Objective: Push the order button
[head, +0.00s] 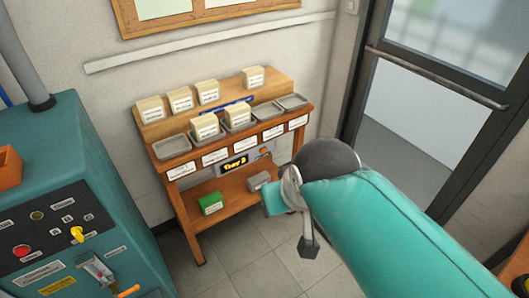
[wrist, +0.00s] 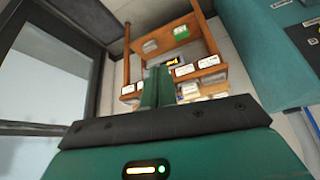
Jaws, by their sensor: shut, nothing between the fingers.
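A wooden stand (head: 160,187) against the wall carries a dark display (head: 237,161) reading what looks like "Tray 3". A small orange-red spot (head: 264,153) at the display's right end may be the order button; it is too small to be sure. My gripper (head: 272,203) is in front of the stand's right side, apart from it. In the wrist view, which is upside down, my gripper (wrist: 156,86) has its teal fingers together and empty, pointing toward the stand. The fingers hide part of the display there, and I cannot make out the button.
Labelled cream boxes (head: 208,92) and grey trays (head: 172,148) fill the stand's top. A green box (head: 211,203) and a grey box (head: 258,181) sit on its lower shelf. A teal control cabinet (head: 120,215) stands left, a glass door (head: 420,110) right. Tiled floor (head: 265,255) lies open in front.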

